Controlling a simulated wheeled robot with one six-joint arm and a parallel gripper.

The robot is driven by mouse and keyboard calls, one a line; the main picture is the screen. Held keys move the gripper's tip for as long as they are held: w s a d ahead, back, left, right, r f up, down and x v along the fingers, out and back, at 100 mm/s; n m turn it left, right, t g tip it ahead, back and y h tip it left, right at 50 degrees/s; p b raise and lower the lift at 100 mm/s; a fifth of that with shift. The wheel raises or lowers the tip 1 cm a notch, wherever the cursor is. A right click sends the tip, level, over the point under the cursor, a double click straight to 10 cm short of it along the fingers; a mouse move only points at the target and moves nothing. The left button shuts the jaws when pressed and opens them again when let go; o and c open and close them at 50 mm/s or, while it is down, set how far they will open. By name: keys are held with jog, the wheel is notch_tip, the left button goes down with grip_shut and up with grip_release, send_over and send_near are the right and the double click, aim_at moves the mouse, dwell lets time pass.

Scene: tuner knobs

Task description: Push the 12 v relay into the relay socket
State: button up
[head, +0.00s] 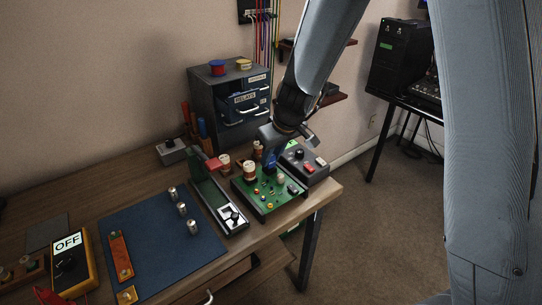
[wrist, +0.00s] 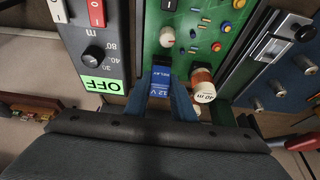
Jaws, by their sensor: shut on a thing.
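The blue 12 V relay (wrist: 160,78) is gripped between the two fingers of my gripper (wrist: 166,92) in the wrist view, with its label showing. In the head view the relay (head: 269,160) is a small blue block under my gripper (head: 271,151), at the back right part of the green circuit board (head: 262,206). A dark part (wrist: 162,60) shows at the relay's far end against the board. It may be the relay socket, but I cannot tell how far the relay sits in it.
A coil marked 40 m (wrist: 204,86) stands close beside the relay. A slide-like panel (head: 232,217) and a blue mat (head: 150,252) with metal cylinders are left of the board.

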jog(key=shift+f+b, duration=0.35)
jog(key=shift+b, duration=0.2)
dwell(0.4)
jog(key=o, duration=1.1)
jog(key=shift+o, duration=0.2)
jog(key=v, duration=0.7)
jog(key=s+d+f+m+g+h, duration=0.1)
jog(key=s+d+m, duration=0.2)
jog(key=s+d, duration=0.4)
jog(key=s+d+f+m+g+h, duration=0.1)
jog(key=s+d+m+g, duration=0.1)
jog(key=s+d, duration=0.6)
jog(key=s+m, duration=0.1)
jog(key=s, duration=0.4)
jog(key=shift+f+m, duration=0.4)
